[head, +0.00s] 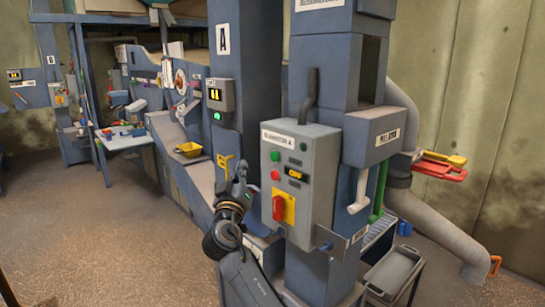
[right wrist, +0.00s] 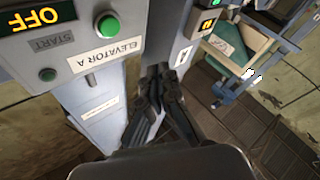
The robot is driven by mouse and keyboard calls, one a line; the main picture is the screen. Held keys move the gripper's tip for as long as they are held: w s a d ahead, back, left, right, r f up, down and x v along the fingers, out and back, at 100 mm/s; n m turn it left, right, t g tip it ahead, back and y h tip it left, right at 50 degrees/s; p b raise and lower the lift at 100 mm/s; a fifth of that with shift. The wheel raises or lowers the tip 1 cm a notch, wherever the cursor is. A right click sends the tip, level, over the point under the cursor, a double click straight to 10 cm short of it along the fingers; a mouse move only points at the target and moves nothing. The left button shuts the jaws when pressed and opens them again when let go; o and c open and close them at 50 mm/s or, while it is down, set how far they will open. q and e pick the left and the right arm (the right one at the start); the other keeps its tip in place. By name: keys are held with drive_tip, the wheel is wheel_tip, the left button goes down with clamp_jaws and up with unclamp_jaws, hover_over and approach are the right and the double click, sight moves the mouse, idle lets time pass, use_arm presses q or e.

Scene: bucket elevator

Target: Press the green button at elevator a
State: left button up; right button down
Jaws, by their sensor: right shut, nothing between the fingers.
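The grey control box (head: 318,150) labelled "Elevator A" stands in the middle of the head view. A green button (head: 275,156) is at its upper left, above a red one, and it also shows large in the right wrist view (right wrist: 108,25). The display (head: 295,175) reads OFF. My right gripper (head: 241,172) is shut and empty, left of the box and apart from the buttons; its fingers fill the middle of the wrist view (right wrist: 160,88). My left gripper is out of view.
A yellow plate with a red knob (head: 283,207) is low on the box. A blue column (head: 240,60) marked A with a small display unit (head: 221,95) stands behind my right gripper. Grey pipes and a cart (head: 395,270) are at right. Open floor lies at left.

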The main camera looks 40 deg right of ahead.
sight(274, 157)
drive_tip(key=d+p, duration=0.1)
drive_tip(key=d, duration=0.6)
drive_tip(key=shift+w+d, duration=0.25)
drive_tip(key=shift+d, duration=0.15)
idle(1.1)
drive_tip(key=shift+d+b, duration=0.35)
drive_tip(key=shift+d, duration=0.1)
